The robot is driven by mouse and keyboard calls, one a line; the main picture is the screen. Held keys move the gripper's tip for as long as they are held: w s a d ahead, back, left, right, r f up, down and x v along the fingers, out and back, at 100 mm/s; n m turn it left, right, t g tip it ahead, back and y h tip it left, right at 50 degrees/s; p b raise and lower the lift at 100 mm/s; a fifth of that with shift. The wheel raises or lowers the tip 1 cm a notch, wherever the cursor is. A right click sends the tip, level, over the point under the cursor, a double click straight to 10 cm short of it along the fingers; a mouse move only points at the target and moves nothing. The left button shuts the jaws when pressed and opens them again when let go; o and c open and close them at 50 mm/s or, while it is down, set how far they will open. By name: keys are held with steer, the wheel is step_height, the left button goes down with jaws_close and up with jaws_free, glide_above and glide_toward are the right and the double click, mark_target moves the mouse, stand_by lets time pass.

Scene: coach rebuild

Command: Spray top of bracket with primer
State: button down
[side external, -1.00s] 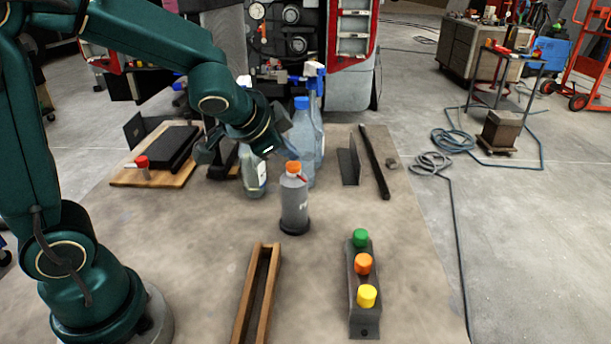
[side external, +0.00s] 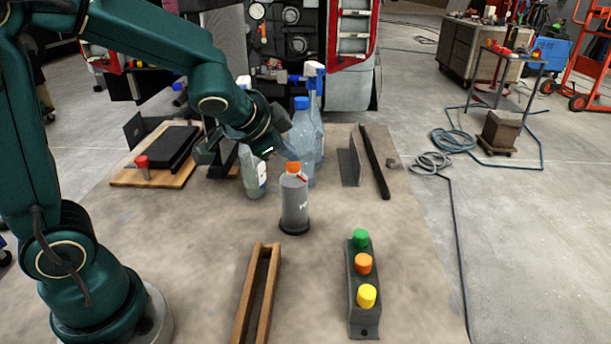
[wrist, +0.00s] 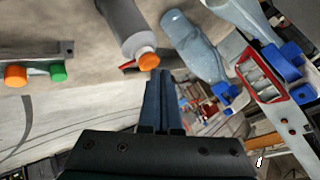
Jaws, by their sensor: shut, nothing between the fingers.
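A grey bottle (side external: 295,207) with an orange cap (side external: 293,167) and a small red part beside the cap stands upright in a black round base at mid-table. My gripper (side external: 284,148) is shut and empty, just above and behind the cap. In the wrist view, my shut fingers (wrist: 162,82) point towards the grey bottle (wrist: 118,25), close beside its orange cap (wrist: 148,62). I cannot tell if they touch. A dark upright angle plate (side external: 348,166), perhaps the bracket, stands to the right. My wrist hides part of the area behind.
Clear spray bottles (side external: 303,140) stand right behind my gripper. A wooden board (side external: 125,178) with a black block is at left. A wooden slotted frame (side external: 246,300) and a block with coloured buttons (side external: 351,290) are in front. Bare table lies between.

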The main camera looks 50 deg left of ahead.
mark_target(288, 168)
steer(key=shift+r, duration=0.1)
steer(key=shift+r, duration=2.95)
stand_by(0.4)
steer(key=shift+f, duration=3.05)
steer(key=shift+f, duration=0.15)
